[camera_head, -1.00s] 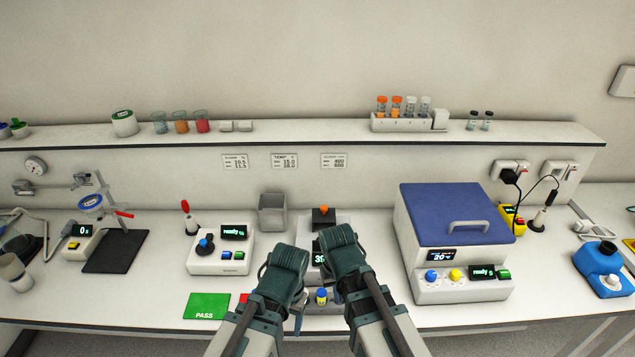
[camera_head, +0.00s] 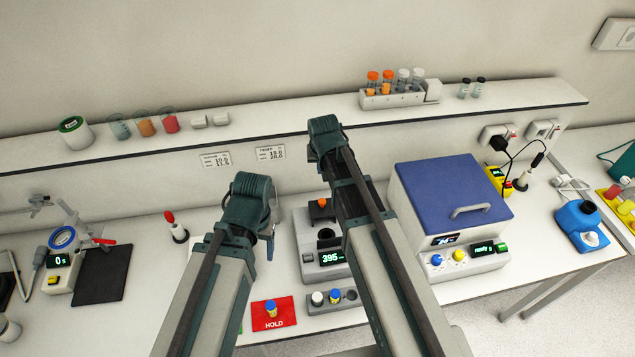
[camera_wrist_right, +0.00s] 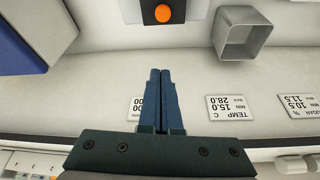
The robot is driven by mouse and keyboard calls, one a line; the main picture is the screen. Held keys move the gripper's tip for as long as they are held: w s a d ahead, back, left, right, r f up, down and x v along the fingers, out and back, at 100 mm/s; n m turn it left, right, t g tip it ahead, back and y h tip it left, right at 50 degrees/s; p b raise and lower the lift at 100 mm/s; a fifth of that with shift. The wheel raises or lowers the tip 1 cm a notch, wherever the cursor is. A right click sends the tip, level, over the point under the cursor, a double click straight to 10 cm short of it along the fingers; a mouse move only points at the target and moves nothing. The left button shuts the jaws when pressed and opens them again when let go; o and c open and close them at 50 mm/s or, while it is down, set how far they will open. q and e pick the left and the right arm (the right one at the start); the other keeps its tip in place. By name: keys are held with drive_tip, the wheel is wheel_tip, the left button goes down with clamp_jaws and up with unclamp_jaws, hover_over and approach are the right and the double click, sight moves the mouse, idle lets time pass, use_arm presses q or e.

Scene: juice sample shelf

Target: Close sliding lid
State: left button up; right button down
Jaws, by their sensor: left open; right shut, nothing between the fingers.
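The measuring device (camera_head: 322,262) stands mid-bench with a lit display reading about 395. On its top, a dark sliding lid with an orange knob (camera_head: 321,203) sits at the back, and a dark round opening (camera_head: 327,238) shows in front of it. The orange knob also shows at the top edge of the right wrist view (camera_wrist_right: 163,13). My right gripper (camera_head: 326,137) is high near the shelf edge, behind the device; its fingers (camera_wrist_right: 160,74) are shut, empty and apart from the knob. My left gripper (camera_head: 268,240) is open, left of the device; its arm hides part of the bench.
A blue-lidded machine (camera_head: 455,195) stands right of my right arm. A small rack with vials (camera_head: 333,299) sits in front of the device, beside a red HOLD card (camera_head: 272,313) with a vial. A grey square container (camera_wrist_right: 240,35) shows in the right wrist view.

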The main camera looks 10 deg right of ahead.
drive_tip(key=b, duration=1)
hover_over(322, 209)
drive_tip(key=w, duration=0.3)
drive_tip(key=f, duration=1)
drive_tip(key=shift+d, duration=0.2)
use_arm(q)
wheel_tip(322, 209, down, 10)
use_arm(e)
drive_tip(key=shift+s, duration=0.1)
